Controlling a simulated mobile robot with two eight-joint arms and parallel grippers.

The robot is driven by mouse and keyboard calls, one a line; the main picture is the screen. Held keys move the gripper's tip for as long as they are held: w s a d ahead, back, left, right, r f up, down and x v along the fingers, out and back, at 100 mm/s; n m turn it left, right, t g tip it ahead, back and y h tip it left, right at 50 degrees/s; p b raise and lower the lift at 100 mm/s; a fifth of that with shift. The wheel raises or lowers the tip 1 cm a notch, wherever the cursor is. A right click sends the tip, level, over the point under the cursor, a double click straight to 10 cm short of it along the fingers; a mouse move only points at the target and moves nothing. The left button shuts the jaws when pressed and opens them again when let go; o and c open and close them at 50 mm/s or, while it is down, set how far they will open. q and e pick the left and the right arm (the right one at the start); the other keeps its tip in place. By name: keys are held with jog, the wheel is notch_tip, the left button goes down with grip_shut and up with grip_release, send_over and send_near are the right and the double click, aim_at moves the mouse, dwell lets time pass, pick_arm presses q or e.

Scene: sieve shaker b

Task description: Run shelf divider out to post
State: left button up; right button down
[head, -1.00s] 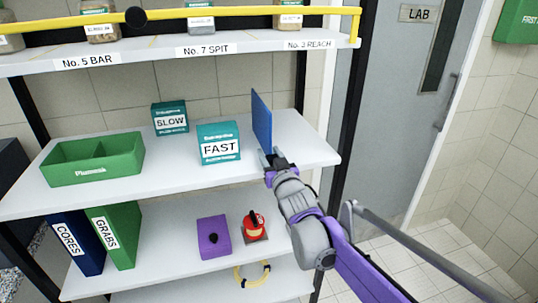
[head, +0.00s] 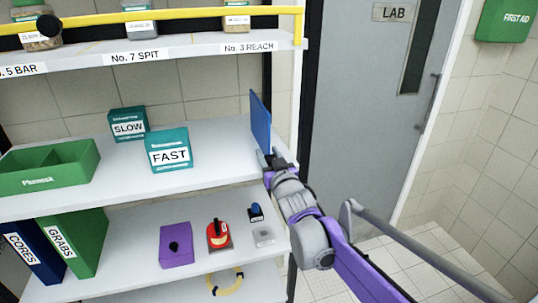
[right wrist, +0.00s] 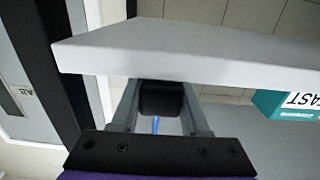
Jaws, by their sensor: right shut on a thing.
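The blue shelf divider (head: 260,122) stands upright on the middle shelf (head: 215,165), close to its right end. My right gripper (head: 272,160) is shut on its front edge. In the right wrist view a thin blue strip (right wrist: 155,125) shows between the fingers (right wrist: 160,112), beside a black block (right wrist: 162,98). A black shelf post (head: 266,75) rises behind the divider at the right end; whether they touch is not clear. My left gripper is not in view.
The FAST box (head: 169,150) and SLOW box (head: 127,124) stand left of the divider, with bare shelf between. A green tray (head: 45,178) is farther left. The shelf below holds a purple box (head: 176,244) and a red object (head: 218,235). A grey door (head: 365,110) is at right.

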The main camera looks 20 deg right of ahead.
dwell(0.3)
jog(key=shift+c, duration=2)
grip_release()
jog(key=s+b, duration=0.1)
jog(key=s, duration=0.9)
jog(key=shift+s+d, duration=0.15)
jog(key=shift+s, duration=0.25)
jog(key=s+f+g, duration=1.2)
jog(key=s+f, duration=1.4)
jog(key=s, duration=0.1)
jog(key=shift+f+g+h, duration=0.3)
